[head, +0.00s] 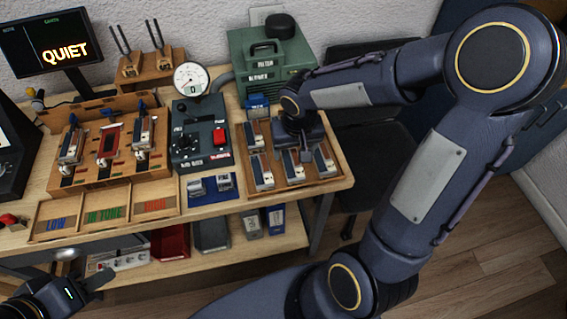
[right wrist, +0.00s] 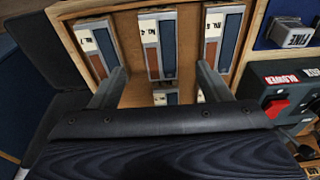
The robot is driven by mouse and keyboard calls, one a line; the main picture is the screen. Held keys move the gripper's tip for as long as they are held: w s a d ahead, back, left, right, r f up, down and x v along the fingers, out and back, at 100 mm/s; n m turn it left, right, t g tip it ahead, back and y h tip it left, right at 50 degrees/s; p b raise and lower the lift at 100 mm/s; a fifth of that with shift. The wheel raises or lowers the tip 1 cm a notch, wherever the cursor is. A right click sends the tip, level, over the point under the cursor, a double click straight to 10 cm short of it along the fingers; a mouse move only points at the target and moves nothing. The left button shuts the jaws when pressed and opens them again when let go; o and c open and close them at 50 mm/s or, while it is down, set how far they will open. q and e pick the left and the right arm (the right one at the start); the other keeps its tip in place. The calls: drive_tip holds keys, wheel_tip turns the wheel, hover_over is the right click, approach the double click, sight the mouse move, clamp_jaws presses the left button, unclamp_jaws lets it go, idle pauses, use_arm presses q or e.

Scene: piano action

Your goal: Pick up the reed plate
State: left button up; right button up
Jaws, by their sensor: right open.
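Several reed plates with grey frames, white labels and coloured strips lie in a wooden tray (head: 297,183) on the right part of the bench. In the right wrist view, one reed plate (right wrist: 159,45) lies ahead in the middle, with one on each side (right wrist: 223,38) (right wrist: 97,45). My right gripper (right wrist: 160,82) is open above the tray, with its fingers apart and nothing held. Another plate (right wrist: 165,97) shows partly between the fingers; my gripper body hides the rest. My left gripper (head: 88,272) is low at the left, in front of the bench, fingers apart and empty.
A wooden rack (head: 108,150) with several plates stands at the left, behind sorting trays (head: 103,215). A grey box with a red button (head: 200,140) and a dial gauge (head: 191,79) stand left of the tray. A green blower (head: 265,60) is behind it.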

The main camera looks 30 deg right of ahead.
sight(292, 163)
drive_tip(key=f, duration=0.4)
drive_tip(key=w+f, duration=0.1)
drive_tip(key=f, duration=0.1)
drive_tip(key=shift+d+f, duration=0.1)
drive_tip(key=shift+f, duration=0.25)
drive_tip(key=c, duration=1.1)
